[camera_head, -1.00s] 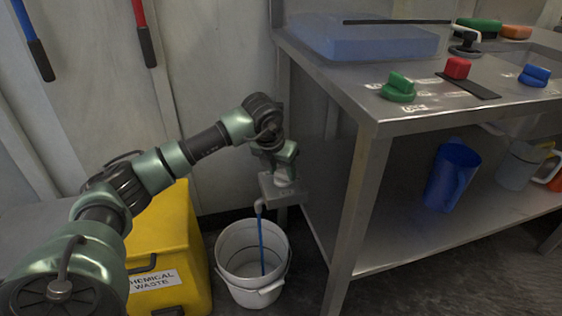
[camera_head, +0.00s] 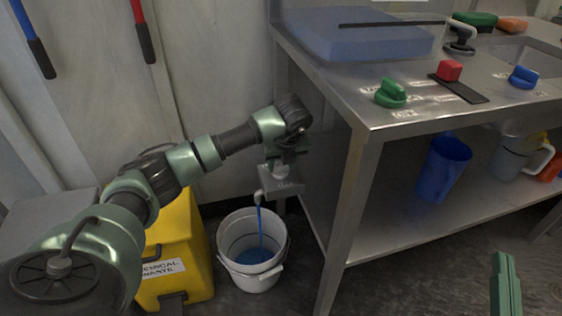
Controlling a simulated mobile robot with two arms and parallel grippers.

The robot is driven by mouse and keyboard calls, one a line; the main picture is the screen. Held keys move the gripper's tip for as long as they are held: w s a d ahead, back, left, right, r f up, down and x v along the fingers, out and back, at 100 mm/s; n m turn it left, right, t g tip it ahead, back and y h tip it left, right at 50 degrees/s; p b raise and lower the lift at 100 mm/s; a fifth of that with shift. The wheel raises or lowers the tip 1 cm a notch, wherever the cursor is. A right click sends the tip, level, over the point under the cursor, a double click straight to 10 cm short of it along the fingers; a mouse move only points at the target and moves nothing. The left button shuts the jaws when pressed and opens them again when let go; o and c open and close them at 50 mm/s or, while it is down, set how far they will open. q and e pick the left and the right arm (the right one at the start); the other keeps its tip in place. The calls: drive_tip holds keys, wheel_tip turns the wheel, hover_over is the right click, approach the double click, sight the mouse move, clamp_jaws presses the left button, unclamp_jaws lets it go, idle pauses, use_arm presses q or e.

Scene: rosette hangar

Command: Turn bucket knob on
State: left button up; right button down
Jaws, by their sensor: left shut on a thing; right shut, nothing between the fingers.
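My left gripper (camera_head: 289,162) is at the grey tap box (camera_head: 284,182) on the table's left side, shut on the bucket knob, which the fingers and wrist mostly hide. A blue stream runs from the box's spout (camera_head: 260,197) down into the white bucket (camera_head: 238,234) on the floor. Blue liquid (camera_head: 256,256) covers the bucket's bottom. My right gripper (camera_head: 505,285) shows only in part at the lower right edge, shut and empty, away from the knob.
A metal table (camera_head: 420,118) carries green (camera_head: 391,94), red (camera_head: 449,70) and blue (camera_head: 523,77) knobs. A blue jug (camera_head: 443,167) stands on its lower shelf. A yellow chemical waste bin (camera_head: 178,240) stands left of the bucket, below my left arm.

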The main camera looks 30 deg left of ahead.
use_arm(q)
drive_tip(key=shift+n, duration=0.3)
use_arm(e)
drive_tip(key=shift+f+g, duration=0.3)
drive_tip(key=shift+f, duration=0.1)
use_arm(q)
drive_tip(key=o, duration=1.4)
drive_tip(key=shift+c, duration=0.2)
